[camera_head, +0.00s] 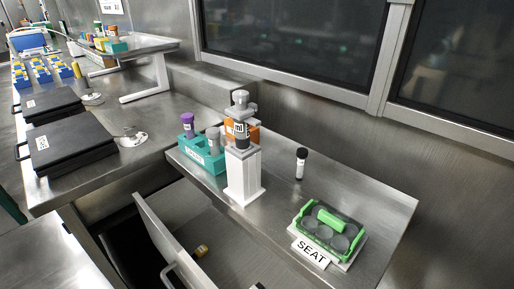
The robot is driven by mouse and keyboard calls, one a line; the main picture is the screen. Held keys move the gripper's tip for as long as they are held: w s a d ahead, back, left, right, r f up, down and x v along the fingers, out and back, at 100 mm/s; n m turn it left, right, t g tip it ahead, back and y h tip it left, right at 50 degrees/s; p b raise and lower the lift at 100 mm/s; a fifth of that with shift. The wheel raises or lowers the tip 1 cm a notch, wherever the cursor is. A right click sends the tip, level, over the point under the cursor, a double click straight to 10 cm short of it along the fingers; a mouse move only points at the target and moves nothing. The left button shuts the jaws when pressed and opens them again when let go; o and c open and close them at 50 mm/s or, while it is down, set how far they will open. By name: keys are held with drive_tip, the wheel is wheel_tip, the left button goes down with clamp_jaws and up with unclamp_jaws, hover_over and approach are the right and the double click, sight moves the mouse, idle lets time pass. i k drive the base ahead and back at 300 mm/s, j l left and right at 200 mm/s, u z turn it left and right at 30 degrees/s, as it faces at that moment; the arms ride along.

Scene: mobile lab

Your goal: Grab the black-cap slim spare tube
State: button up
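A slim tube with a black cap (301,163) stands upright on the metal counter, to the right of a white pedestal (243,178). It has a pale label band and stands clear of its neighbours. My gripper does not show in the head camera view, so I cannot see its state.
A teal rack (211,168) with purple-capped and grey-capped tubes stands left of the pedestal. An orange block (254,133) is partly hidden behind it. A green-framed holder (326,228) and a SEAT sign (311,254) are at right. An open drawer (168,232) lies below.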

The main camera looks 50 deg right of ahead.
sight(301, 162)
drive_tip(key=k+j, duration=0.35)
drive_tip(key=k, duration=0.15)
drive_tip(key=k+j, duration=0.35)
drive_tip(key=k, duration=0.1)
